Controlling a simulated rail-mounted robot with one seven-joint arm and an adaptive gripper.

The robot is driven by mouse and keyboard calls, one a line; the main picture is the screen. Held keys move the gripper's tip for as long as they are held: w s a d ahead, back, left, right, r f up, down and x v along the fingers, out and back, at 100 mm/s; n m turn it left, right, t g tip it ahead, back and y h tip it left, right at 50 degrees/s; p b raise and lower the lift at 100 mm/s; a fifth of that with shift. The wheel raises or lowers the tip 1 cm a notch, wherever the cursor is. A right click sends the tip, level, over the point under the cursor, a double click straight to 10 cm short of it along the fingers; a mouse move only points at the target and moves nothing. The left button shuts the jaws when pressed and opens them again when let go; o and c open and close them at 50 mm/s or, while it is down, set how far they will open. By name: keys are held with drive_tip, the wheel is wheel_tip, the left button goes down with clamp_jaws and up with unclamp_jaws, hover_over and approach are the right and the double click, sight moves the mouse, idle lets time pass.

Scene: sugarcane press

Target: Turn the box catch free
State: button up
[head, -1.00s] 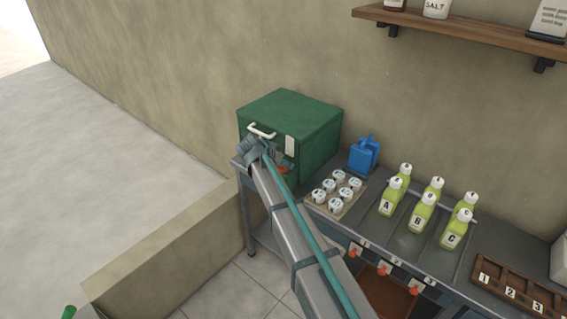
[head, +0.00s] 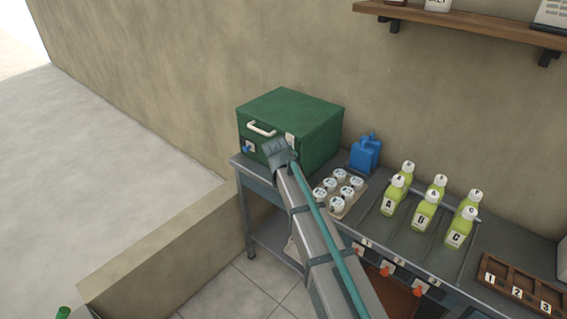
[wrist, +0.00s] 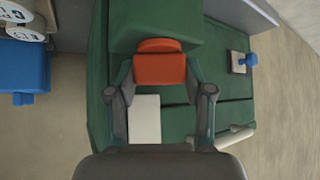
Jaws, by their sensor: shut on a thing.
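The green box (head: 292,112) stands on the left end of the metal bench, its lid closed and a white handle (head: 262,129) on its front. An orange catch (wrist: 160,68) shows on the box in the wrist view; my arm hides it in the head view. My gripper (wrist: 160,78) is shut on this orange catch, one finger at each side. In the head view my gripper (head: 281,152) is at the right part of the box front. A small blue knob (head: 247,149) on a pale plate is on the left part; it also shows in the wrist view (wrist: 249,60).
A blue can (head: 365,154) and a tray of white-capped jars (head: 339,190) stand right of the box. Several yellow-green bottles (head: 424,211) are farther right. A wooden shelf (head: 470,27) hangs on the wall above. Open floor lies left of the low wall.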

drive_tip(key=n+y, duration=0.3)
drive_tip(key=n, duration=0.1)
drive_tip(key=shift+d+g+y, duration=0.1)
drive_tip(key=shift+g+y, duration=0.2)
drive_tip(key=n+y+b, duration=0.1)
drive_tip(key=n, duration=0.1)
drive_tip(key=n+g+y+b, duration=0.1)
drive_tip(key=shift+w+n, duration=0.2)
drive_tip(key=shift+n, duration=0.2)
drive_tip(key=shift+r+n+g+y+b, duration=0.1)
drive_tip(key=shift+n+g+y+b, duration=0.55)
drive_tip(key=shift+n+b, duration=0.3)
drive_tip(key=o, duration=1.2)
drive_tip(key=shift+s+a, duration=0.1)
drive_tip(key=shift+a, duration=0.15)
drive_tip(key=shift+c, duration=0.2)
drive_tip(key=shift+d, duration=0.15)
drive_tip(key=shift+d, duration=0.1)
